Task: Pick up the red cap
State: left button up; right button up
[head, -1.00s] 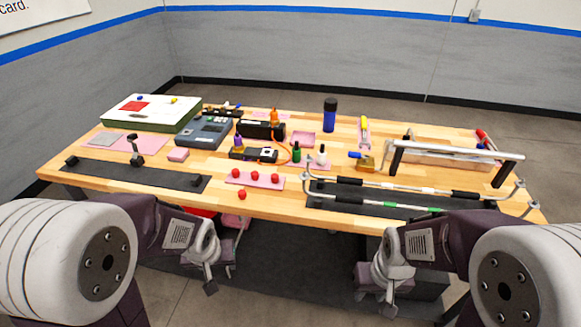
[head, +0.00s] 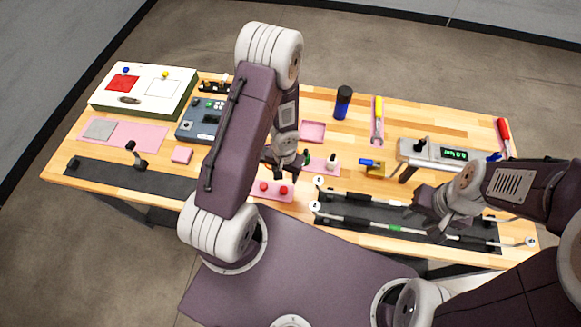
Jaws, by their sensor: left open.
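Two red caps, one on the left (head: 263,187) and one on the right (head: 284,190), sit on a pink strip (head: 273,196) near the table's front edge. My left gripper (head: 284,168) is open just behind and above these caps, seemingly apart from them. My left arm crosses the view and hides the table left of the strip, where other caps may be. My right gripper (head: 430,205) is over the metal bars on the dark mat at the right. Its jaws are too dark to read.
A small white-topped bottle (head: 332,163) and a dark green bottle (head: 306,157) stand close beside my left gripper. A pink tray (head: 313,131) and blue bottle (head: 343,103) are farther back. Metal bars (head: 375,223) lie right of the strip. A display unit (head: 440,152) stands at right.

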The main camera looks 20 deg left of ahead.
aim_at(284, 189)
pick_arm(q)
jog(key=shift+s+d+r, duration=0.1)
jog(key=shift+s+r, duration=0.15)
jog(key=shift+s, duration=0.2)
jog(key=shift+s+r, duration=0.2)
jog(key=shift+s, duration=0.25)
jog(key=f+b, duration=0.4)
jog(key=shift+w, duration=0.35)
jog(key=shift+r, duration=0.15)
jog(key=f+b, duration=0.4)
jog(key=b, duration=0.1)
jog(key=shift+s+f, duration=0.35)
jog(key=shift+w+f, duration=0.1)
jog(key=shift+f, duration=0.05)
jog(key=shift+w+a, duration=0.1)
jog(key=shift+a, duration=0.1)
pick_arm(e)
notch_tip(284, 189, down, 8)
jog(key=shift+s+r, duration=0.15)
jog(key=shift+s, duration=0.15)
pick_arm(q)
jog(key=shift+c, duration=0.3)
pick_arm(e)
jog(key=shift+d, duration=0.1)
